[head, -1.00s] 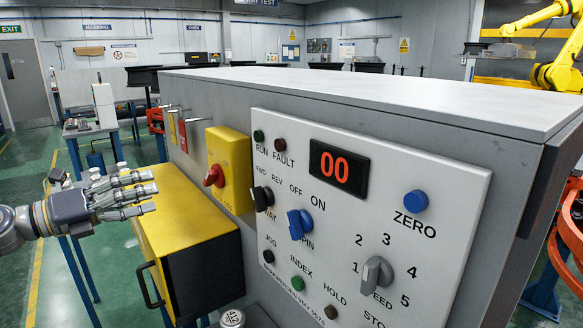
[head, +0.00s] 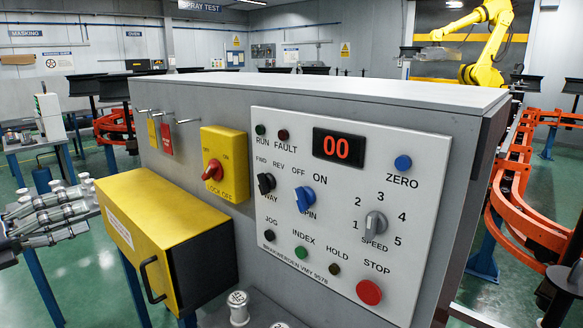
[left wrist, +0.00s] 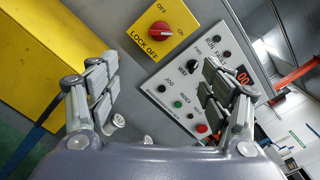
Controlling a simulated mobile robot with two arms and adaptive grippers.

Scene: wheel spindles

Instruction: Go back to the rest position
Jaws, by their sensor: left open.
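My left gripper (head: 48,215) shows at the left edge of the head view, left of the yellow box, with its fingers pointing right. In the left wrist view its two fingers (left wrist: 160,95) are spread wide with nothing between them. Beyond them are the yellow lock-off switch (head: 225,165) with a red knob and the white control panel (head: 350,205), both apart from the fingers. The panel display (head: 338,147) reads 00. My right gripper is not in view.
A yellow and black box (head: 165,235) with a handle juts from the grey cabinet (head: 330,90). Pegs with red and yellow tags stick out above it. An orange curved rail (head: 525,215) stands at the right. A yellow robot arm (head: 485,45) is at the back right.

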